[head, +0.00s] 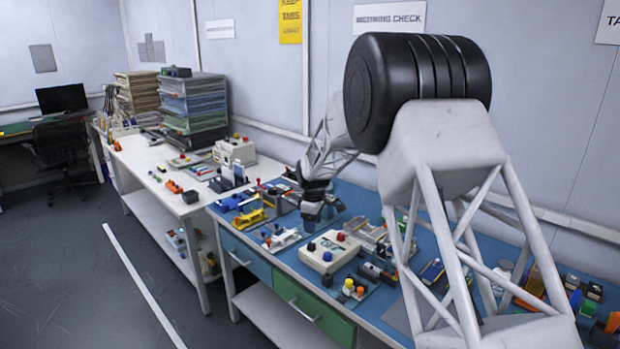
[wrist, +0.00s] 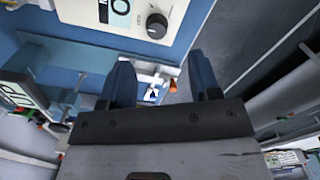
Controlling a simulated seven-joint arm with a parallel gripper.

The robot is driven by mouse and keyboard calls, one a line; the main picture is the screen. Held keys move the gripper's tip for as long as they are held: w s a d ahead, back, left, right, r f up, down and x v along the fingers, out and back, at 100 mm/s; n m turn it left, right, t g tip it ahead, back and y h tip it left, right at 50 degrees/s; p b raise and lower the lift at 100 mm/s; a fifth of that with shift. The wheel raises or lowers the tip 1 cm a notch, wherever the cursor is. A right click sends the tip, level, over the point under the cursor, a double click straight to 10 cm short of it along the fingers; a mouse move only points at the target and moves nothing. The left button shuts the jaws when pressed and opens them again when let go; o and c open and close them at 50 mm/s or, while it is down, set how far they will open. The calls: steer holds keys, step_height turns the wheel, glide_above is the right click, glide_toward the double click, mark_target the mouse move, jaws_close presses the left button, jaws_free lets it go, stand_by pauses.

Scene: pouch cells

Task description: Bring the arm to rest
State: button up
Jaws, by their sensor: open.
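My gripper (wrist: 165,85) shows in the wrist view with its two dark fingers spread apart and nothing between them. In the head view my gripper (head: 322,210) hangs over the blue-topped workbench (head: 400,315), near its back left part. My arm reaches across the right of the head view and hides part of the bench and wall. No pouch cell can be made out for sure.
A white box with a dark knob (wrist: 157,25) is near the gripper in the wrist view. A cream box with buttons (head: 329,251) and several small fixtures crowd the bench. A white table (head: 150,165) with stacked trays (head: 193,105) adjoins at left. Open floor (head: 70,270) lies front left.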

steer(key=s+d+r+m, duration=0.2)
steer(key=s+d+r, duration=0.3)
steer(key=s, duration=0.4)
steer(key=s+d+r+m+t, duration=0.1)
steer(key=s+d+r+m, duration=0.2)
steer(key=s+r, duration=0.5)
steer(key=s+d+r+m, duration=0.2)
steer(key=s+d+r, duration=0.3)
steer(key=s, duration=0.5)
steer(key=s+d+m, duration=0.2)
steer(key=s+m, duration=0.1)
steer(key=s, duration=1.2)
steer(key=s+d+m+t, duration=0.1)
steer(key=s+m, duration=0.3)
steer(key=s, duration=1.2)
steer(key=shift+s+d+f+t, duration=0.3)
steer(key=shift+d, duration=0.4)
